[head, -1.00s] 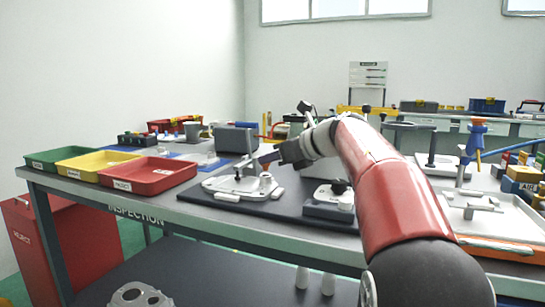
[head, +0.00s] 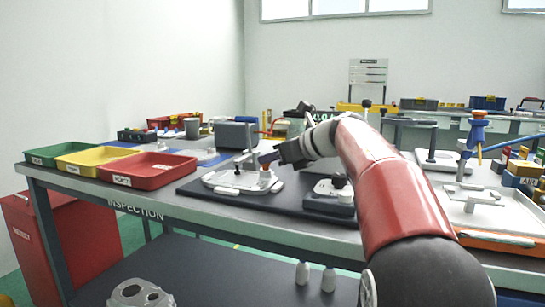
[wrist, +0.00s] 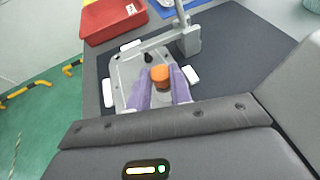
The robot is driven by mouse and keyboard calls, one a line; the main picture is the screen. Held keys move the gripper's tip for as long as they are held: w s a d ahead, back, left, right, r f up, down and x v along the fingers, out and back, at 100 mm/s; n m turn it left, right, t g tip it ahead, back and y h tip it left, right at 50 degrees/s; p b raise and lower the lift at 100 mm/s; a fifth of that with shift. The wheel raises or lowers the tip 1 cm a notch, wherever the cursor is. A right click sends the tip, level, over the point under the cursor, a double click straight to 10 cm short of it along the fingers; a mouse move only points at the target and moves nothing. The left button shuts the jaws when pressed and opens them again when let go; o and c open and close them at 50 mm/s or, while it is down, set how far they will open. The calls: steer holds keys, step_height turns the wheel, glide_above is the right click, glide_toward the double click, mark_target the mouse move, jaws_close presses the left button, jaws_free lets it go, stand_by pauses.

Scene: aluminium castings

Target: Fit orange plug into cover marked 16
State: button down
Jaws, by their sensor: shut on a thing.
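The orange plug (wrist: 160,73) sits between the purple fingertips of my gripper (wrist: 159,80) in the wrist view. The fingers are shut on it. In the head view the plug (head: 265,167) shows as a small orange spot just under my gripper (head: 267,157), at the top of a pale round boss. I cannot tell whether it is inside the boss or only above it. The light grey cast cover (head: 222,182) lies on the dark mat, and it also shows in the wrist view (wrist: 127,72). No number is readable on it.
A grey upright stand with an arm (wrist: 188,40) is close behind the cover. A grey block with a black knob (head: 330,196) stands to the right. Red (head: 147,171), yellow (head: 95,160) and green (head: 62,152) trays line the left. Some dark mat (head: 290,205) is bare.

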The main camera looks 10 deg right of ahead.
steer(key=shift+f+b, duration=0.3)
steer(key=shift+f, duration=0.2)
steer(key=c, duration=1.2)
jaws_free()
steer(key=v, duration=0.8)
steer(key=shift+w+a, duration=0.1)
